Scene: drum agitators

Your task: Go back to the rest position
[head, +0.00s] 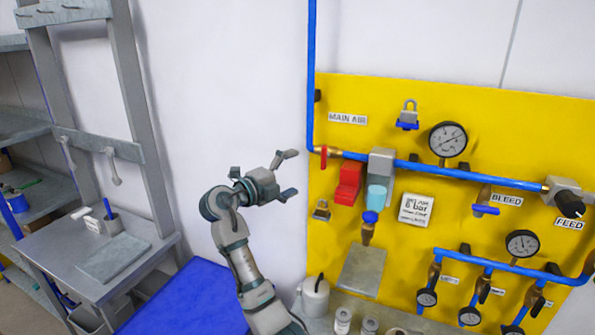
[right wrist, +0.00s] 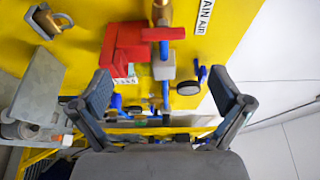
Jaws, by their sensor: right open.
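My right gripper (head: 287,174) is raised in front of the white wall, just left of the yellow panel (head: 460,100). Its fingers are apart, with nothing between them. In the right wrist view the right gripper (right wrist: 160,95) is also open and empty, and the yellow panel fills the background. A red block (head: 348,185) sits on the panel near the blue main air pipe (head: 420,168), to the right of the gripper and apart from it. The red block also shows in the right wrist view (right wrist: 122,50). My left gripper does not show in either view.
A padlock (head: 408,115) and a gauge (head: 448,139) are on the panel. A grey shelf plate (head: 361,270) and a white pot (head: 315,297) are low at the panel. A grey workbench (head: 60,245) stands left, with a blue surface (head: 190,300) below my right arm.

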